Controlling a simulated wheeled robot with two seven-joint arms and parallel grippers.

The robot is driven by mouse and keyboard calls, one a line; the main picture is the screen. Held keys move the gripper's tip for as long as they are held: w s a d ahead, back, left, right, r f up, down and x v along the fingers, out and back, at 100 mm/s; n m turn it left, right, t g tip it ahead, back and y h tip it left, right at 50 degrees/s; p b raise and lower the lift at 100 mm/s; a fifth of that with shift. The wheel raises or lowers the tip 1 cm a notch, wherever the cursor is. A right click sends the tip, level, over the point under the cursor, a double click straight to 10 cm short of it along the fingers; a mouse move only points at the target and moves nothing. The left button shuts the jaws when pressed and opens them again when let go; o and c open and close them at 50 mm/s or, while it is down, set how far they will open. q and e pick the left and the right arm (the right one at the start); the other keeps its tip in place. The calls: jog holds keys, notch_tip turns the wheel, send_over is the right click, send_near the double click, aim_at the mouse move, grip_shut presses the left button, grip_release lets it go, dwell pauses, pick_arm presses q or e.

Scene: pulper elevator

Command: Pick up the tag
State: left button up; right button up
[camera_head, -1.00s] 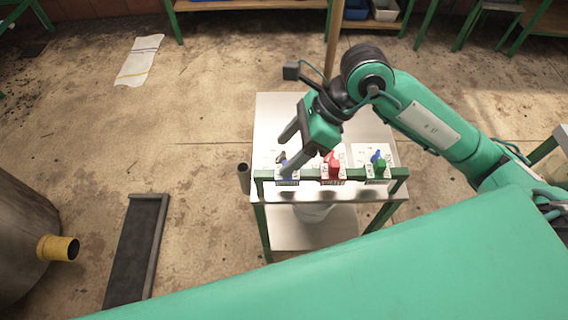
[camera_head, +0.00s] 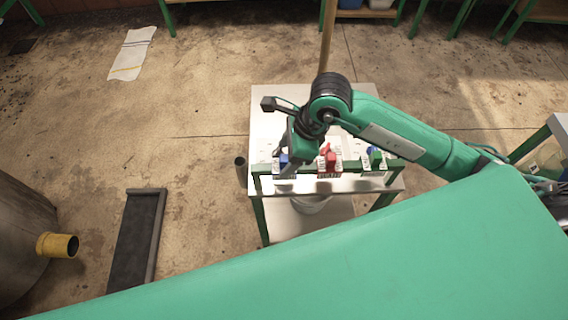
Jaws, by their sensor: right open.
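A small table (camera_head: 270,110) with a green front rail stands in the middle. At its front sit three small coloured pieces with white printed labels: a blue one (camera_head: 284,160), a red one (camera_head: 329,159) and a green one (camera_head: 376,157). I cannot tell which of them, if any, is the tag. My right gripper (camera_head: 283,163) points down at the blue piece, fingers open. The wrist and fingers partly hide this piece, and I cannot tell whether they touch it. My left gripper is not in view.
A dark ramp-like tray (camera_head: 136,240) lies on the floor at left, near a metal drum (camera_head: 22,235) with a yellow spout (camera_head: 58,246). A white cloth (camera_head: 132,54) lies at back left. A pole (camera_head: 327,38) rises behind the table. Floor between is clear.

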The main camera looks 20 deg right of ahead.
jog(key=x, duration=0.4)
jog(key=shift+d+p, duration=0.1)
jog(key=shift+p, duration=0.25)
jog(key=shift+c, duration=1.3)
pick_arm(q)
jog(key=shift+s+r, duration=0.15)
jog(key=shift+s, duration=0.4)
pick_arm(e)
jog(key=c, duration=0.8)
jog(key=shift+r, duration=0.15)
